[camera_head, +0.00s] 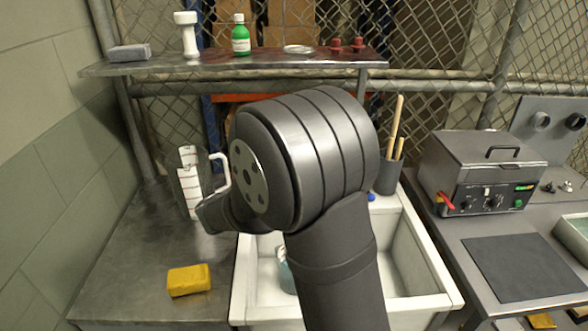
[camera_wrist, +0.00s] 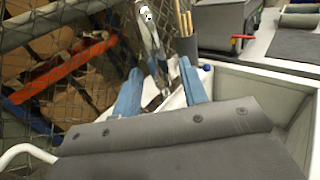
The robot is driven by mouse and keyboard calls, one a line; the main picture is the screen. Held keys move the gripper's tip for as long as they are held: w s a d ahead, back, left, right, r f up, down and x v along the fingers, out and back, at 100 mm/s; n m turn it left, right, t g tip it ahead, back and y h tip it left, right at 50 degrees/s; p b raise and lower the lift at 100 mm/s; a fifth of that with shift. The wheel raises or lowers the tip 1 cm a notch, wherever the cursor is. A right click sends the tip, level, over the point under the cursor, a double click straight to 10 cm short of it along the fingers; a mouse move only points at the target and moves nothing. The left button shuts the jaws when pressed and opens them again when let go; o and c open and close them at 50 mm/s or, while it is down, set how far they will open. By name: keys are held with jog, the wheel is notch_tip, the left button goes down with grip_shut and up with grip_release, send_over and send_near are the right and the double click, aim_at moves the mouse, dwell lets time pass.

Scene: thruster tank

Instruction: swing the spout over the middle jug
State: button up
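My gripper (camera_wrist: 160,68) shows in the wrist view with its two blue fingers well apart. A shiny metal piece (camera_wrist: 150,40), which looks like the tap spout, lies between and beyond the fingertips. I cannot tell whether either finger touches it. In the head view my arm covers the tap and most of the sink's middle, and the fingers are hidden. I cannot make out a row of jugs or which is the middle one.
A grey holder with sticks (camera_head: 388,178) stands behind the sink. A shelf (camera_head: 230,62) crosses the back.

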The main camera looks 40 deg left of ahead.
jog(key=shift+w, duration=1.15)
grip_shut()
jog(key=shift+d, duration=0.15)
